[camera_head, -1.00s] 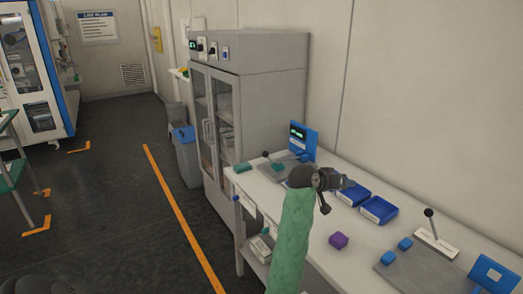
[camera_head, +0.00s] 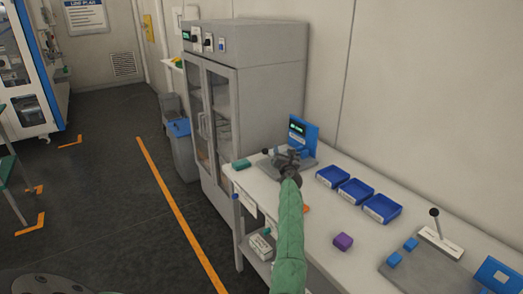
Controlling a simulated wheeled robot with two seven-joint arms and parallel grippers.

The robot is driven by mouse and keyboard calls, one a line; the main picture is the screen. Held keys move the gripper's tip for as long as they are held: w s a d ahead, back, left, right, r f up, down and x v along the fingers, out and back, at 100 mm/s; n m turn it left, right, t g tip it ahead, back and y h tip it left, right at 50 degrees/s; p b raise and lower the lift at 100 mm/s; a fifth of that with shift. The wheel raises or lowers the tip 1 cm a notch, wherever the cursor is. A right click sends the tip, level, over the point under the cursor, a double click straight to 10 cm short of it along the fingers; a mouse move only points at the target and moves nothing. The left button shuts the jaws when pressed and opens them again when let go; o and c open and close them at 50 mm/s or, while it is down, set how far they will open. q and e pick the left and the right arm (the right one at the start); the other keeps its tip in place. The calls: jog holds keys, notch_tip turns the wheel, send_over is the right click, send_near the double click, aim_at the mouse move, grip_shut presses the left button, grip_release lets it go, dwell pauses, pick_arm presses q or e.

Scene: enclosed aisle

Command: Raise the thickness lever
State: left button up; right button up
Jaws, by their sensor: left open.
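Two levers show on the white bench. One has a black knob (camera_head: 265,151) and stands at the far device, just left of my left gripper; its lower part is hard to make out. The other lever (camera_head: 437,222) has a black ball on a thin rod and rises tilted from a white slotted plate on the near grey device. No readable label shows which one is the thickness lever. My left gripper (camera_head: 288,156) is open over the far grey device, in front of its blue display (camera_head: 302,132), and hides part of it. My right gripper is out of view.
Three blue trays (camera_head: 354,190) sit along the wall side of the white bench (camera_head: 335,262). A purple block (camera_head: 343,241) lies nearer the front edge. A grey cabinet (camera_head: 262,90) stands beyond the bench. The floor aisle on the left is open.

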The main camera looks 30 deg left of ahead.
aim_at(267, 153)
pick_arm(q)
jog(key=s+a+n+g+y, duration=0.1)
jog(key=n, duration=0.1)
jog(key=s+a+f+n+g+y, duration=0.1)
jog(key=n+g, duration=0.1)
jog(key=n, duration=0.1)
jog(key=s+a+f+n+g, duration=0.1)
jog(key=s+n+g, duration=0.1)
jog(key=n, duration=0.1)
jog(key=shift+a+f+y, duration=0.25)
jog(key=shift+a+y, duration=0.15)
jog(key=shift+w+a+r, duration=0.1)
jog(key=shift+w+a, duration=0.1)
jog(key=shift+a, duration=0.15)
jog(key=p+x, duration=0.2)
jog(key=x, duration=0.3)
jog(key=shift+x, duration=1)
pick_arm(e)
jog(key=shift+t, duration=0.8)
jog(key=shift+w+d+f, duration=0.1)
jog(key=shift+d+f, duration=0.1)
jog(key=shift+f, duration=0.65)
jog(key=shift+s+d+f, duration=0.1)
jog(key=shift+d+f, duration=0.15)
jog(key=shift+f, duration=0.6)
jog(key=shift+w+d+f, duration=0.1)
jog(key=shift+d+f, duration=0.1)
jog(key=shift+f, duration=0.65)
